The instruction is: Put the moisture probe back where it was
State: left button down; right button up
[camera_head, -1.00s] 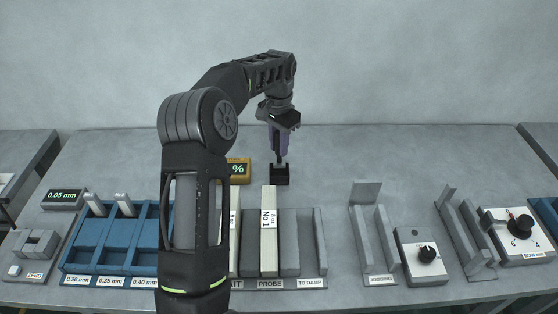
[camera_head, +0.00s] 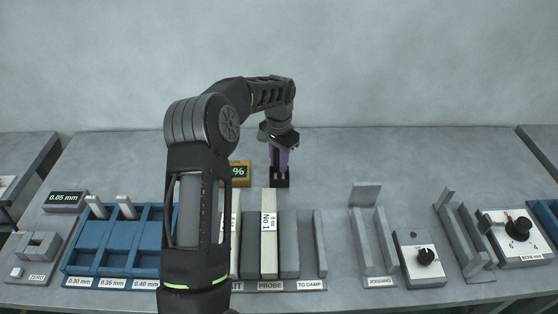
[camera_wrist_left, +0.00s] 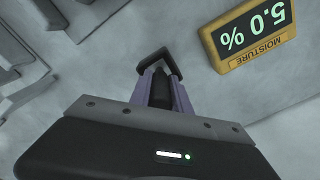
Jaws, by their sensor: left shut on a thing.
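My left gripper (camera_head: 280,164) points down behind the row of blocks, shut on the dark moisture probe. In the left wrist view the probe (camera_wrist_left: 160,90) shows as a black body between the purple fingers. The probe's lower end is at a small black holder (camera_head: 280,184), which also shows in the left wrist view (camera_wrist_left: 155,58). I cannot tell how deep the probe sits in it. The yellow moisture meter (camera_head: 240,172) stands just left of the holder, partly behind my arm. In the left wrist view the meter (camera_wrist_left: 247,33) reads 5.0 %. My right gripper is not in view.
A rack labelled PROBE and TO DAMP (camera_head: 290,285) with a white No 1 block (camera_head: 269,245) stands in front. Blue trays (camera_head: 115,240) are at the left. The table behind is clear.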

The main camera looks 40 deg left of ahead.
pick_arm(q)
jog(key=shift+f, duration=0.1)
jog(key=c, duration=1.2)
grip_release()
notch_tip(320, 180, up, 12)
jog(key=shift+r, duration=0.15)
